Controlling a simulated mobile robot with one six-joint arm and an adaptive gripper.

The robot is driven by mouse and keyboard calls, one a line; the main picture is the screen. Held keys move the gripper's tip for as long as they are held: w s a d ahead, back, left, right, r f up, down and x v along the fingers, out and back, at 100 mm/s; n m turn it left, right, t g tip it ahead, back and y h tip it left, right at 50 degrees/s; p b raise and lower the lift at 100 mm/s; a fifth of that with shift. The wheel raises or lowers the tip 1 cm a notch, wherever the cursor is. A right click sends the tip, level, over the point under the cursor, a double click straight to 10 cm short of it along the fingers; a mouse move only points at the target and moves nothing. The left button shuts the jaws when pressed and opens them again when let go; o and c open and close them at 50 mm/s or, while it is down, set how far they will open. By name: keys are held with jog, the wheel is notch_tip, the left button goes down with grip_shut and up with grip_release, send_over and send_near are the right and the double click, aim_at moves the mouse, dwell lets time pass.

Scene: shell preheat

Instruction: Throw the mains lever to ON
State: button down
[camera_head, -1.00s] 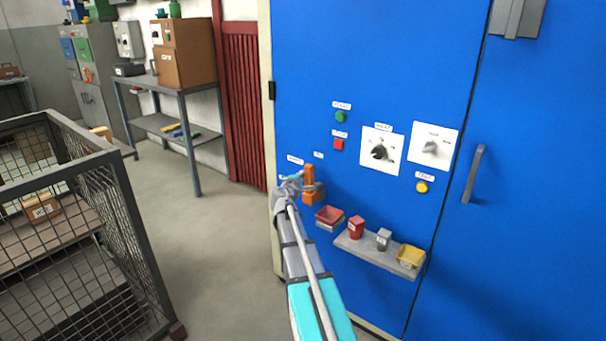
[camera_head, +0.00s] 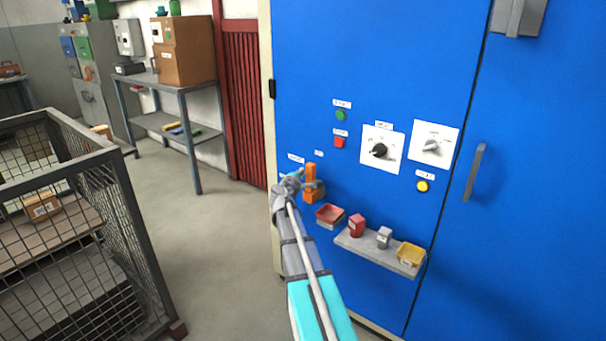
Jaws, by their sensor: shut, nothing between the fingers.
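The mains lever (camera_head: 311,174) is an orange handle on the blue cabinet front, left of the red button. It points up from its mount, and its lower part is partly hidden by my gripper. My gripper (camera_head: 316,186) is shut and empty. It lies at the lever's lower part, seemingly close to or touching it; contact cannot be told. Small labels sit above and left of the lever, too small to read.
The blue cabinet (camera_head: 400,60) carries a green button (camera_head: 341,115), a red button (camera_head: 340,142), two dials and a yellow button (camera_head: 422,186). A red tray (camera_head: 330,215) and a grey shelf (camera_head: 365,247) with small containers jut out below. A wire cage (camera_head: 130,230) stands left, with free floor between.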

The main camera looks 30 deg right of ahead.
jog(key=s+a, duration=0.3)
jog(key=a, duration=0.6)
jog(key=shift+s+f, duration=0.1)
dwell(0.7)
jog(key=s+a+f+m+g+y, duration=0.6)
jog(key=s+a+f+m, duration=0.2)
jog(key=s+a+f, duration=0.5)
jog(key=s+a+f+m+g+y, duration=0.15)
jog(key=s+a+y, duration=0.3)
jog(key=a, duration=0.45)
jog(key=s+a+f+g+y, duration=0.25)
jog(key=s+a, duration=0.25)
jog(key=a, duration=0.4)
notch_tip(320, 180, up, 30)
jog(key=p, duration=2.9)
jog(key=shift+w+f+y+p, duration=0.2)
jog(key=shift+w+y+p, duration=0.1)
jog(key=shift+y+p, duration=0.1)
